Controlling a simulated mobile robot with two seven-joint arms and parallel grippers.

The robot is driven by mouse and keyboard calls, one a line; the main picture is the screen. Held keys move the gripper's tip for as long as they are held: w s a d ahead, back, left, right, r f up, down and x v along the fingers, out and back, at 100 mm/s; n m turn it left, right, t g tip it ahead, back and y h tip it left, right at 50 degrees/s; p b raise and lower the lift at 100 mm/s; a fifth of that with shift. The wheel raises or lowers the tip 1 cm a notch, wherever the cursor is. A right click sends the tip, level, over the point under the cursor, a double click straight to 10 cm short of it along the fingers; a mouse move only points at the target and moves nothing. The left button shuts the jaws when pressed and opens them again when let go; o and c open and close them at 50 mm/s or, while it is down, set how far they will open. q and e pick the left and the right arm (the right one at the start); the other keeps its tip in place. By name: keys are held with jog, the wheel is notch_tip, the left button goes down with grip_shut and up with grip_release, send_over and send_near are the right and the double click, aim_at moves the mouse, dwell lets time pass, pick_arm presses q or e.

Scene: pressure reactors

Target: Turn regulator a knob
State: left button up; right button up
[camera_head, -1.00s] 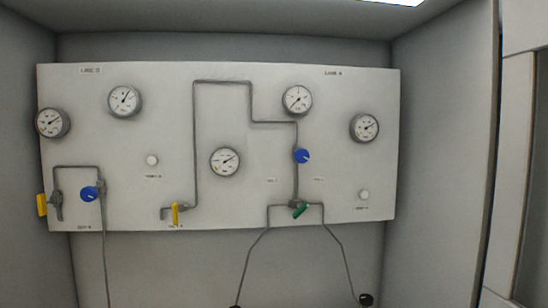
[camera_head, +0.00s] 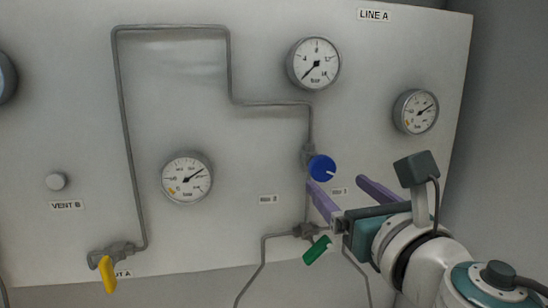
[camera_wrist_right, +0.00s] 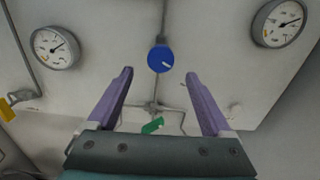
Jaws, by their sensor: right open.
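The blue regulator knob (camera_head: 322,168) with a white pointer mark sits on the LINE A side of the panel, below a round gauge (camera_head: 314,63). In the right wrist view the knob (camera_wrist_right: 161,59) lies ahead of the fingertips, about midway between them. My right gripper (camera_head: 338,183) is open, its two purple fingers pointing at the panel just below and right of the knob. The fingers (camera_wrist_right: 158,78) hold nothing, and the knob appears beyond their tips. My left gripper is not in view.
A green valve handle (camera_head: 317,250) is below the knob, close to the gripper. A yellow handle (camera_head: 107,273) is at lower left. Other gauges (camera_head: 187,178) (camera_head: 415,111) and grey tubing (camera_head: 125,130) are on the panel. A side wall (camera_head: 507,130) stands at right.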

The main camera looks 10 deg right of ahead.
aim_at(324, 173)
jog(key=w+b, duration=0.1)
jog(key=w, duration=0.6)
jog(key=shift+w+a, duration=0.1)
jog(key=shift+w, duration=0.7)
grip_shut()
